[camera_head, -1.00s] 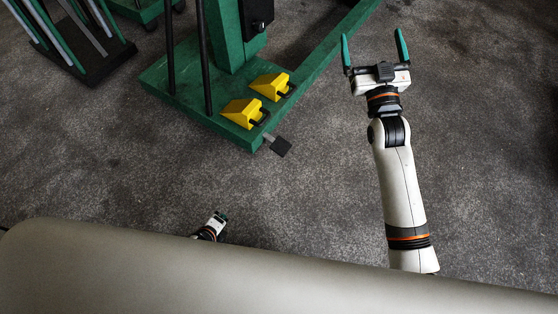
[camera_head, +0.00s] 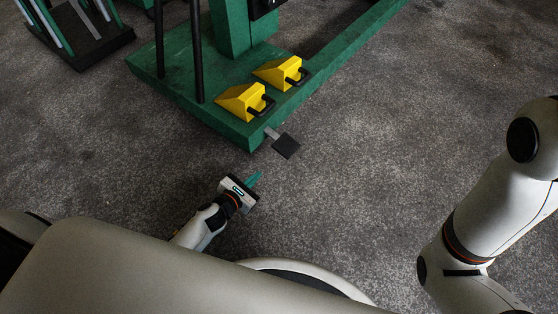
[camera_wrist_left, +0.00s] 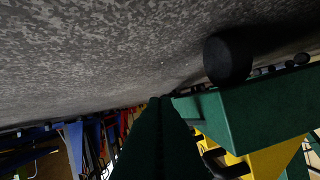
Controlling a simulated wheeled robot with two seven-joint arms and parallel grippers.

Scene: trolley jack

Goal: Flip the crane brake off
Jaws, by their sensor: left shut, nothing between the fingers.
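The crane's green base (camera_head: 190,100) stands on the floor in the upper part of the head view. A black square brake pedal (camera_head: 286,146) on a short grey lever sticks out from its near corner. My left gripper (camera_head: 256,179) is shut and empty, low over the floor, below and left of the pedal and apart from it. In the left wrist view its dark green fingers (camera_wrist_left: 158,105) are together and point toward the base (camera_wrist_left: 255,110). I cannot make out the pedal clearly there. My right gripper is out of view; only my right arm shows at the right edge.
Two yellow wedge blocks (camera_head: 241,101) (camera_head: 278,71) with black handles sit on the base. A dark wheel-like part (camera_wrist_left: 228,58) shows beside the base in the wrist view. A rack (camera_head: 85,35) stands at upper left. The floor right of the pedal is clear.

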